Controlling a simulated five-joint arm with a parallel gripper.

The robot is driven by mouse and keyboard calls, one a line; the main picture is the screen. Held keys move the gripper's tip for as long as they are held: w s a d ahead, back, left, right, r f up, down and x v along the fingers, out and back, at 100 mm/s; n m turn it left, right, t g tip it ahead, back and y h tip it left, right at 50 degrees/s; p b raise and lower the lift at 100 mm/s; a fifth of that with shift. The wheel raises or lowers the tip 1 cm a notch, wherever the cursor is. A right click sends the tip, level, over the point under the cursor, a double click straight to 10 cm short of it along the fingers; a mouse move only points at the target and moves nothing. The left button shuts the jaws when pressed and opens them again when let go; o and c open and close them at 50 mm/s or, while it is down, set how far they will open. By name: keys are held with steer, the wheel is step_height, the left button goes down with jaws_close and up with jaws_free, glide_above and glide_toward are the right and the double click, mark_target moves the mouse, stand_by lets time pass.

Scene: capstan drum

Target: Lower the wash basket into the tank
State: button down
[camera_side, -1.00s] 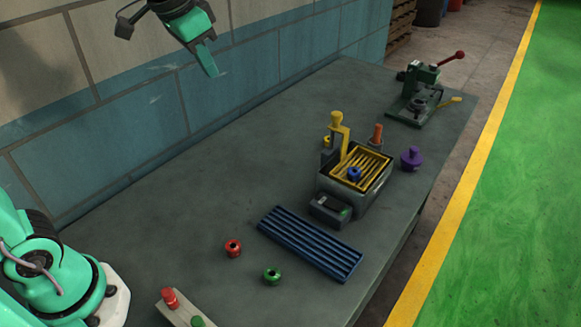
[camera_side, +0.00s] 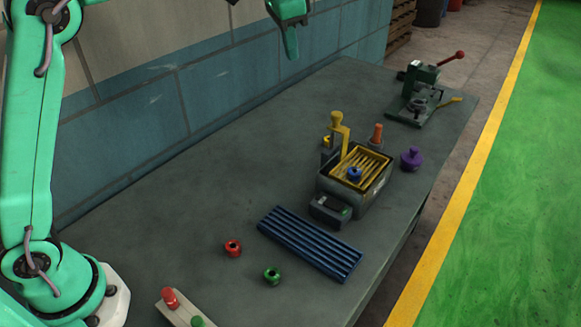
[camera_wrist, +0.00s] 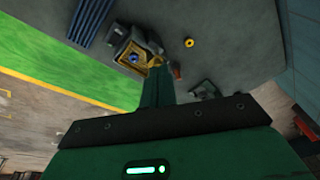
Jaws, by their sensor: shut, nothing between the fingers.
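The wash basket (camera_side: 352,160) is a yellow slatted tray at the mouth of the grey tank (camera_side: 365,203). I cannot tell how deep it sits. Its yellow upright with a round knob (camera_side: 337,119) rises at the back left. A blue ring part (camera_side: 354,174) lies on the slats. The basket (camera_wrist: 128,49) and the blue part also show in the wrist view. My gripper (camera_side: 292,56) is high above the table, left of the tank and well apart from the basket. Its fingers (camera_wrist: 156,72) are shut and empty, and they hide part of the wrist view.
A grey box (camera_side: 329,211) is at the tank's front. An orange cone-like piece (camera_side: 376,134) and a purple knobbed piece (camera_side: 411,158) stand near it. A blue slatted rack (camera_side: 310,243), red ring (camera_side: 233,248) and green ring (camera_side: 272,275) lie in front. A green press (camera_side: 420,95) stands behind.

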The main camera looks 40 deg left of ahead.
steer(key=shift+w+d+f+m+g, duration=0.2)
steer(key=shift+w+d+f+m, duration=0.25)
steer(key=shift+w+d+f, duration=0.7)
steer(key=shift+w+d+f+m+g, duration=0.2)
steer(key=shift+w+d+f+m, duration=0.45)
steer(key=shift+w+f, duration=0.7)
steer(key=shift+w+d+f+m+g, duration=0.2)
steer(key=shift+w+d+f+m, duration=0.1)
steer(key=shift+w+d+f, duration=0.95)
steer(key=shift+w+a, duration=0.1)
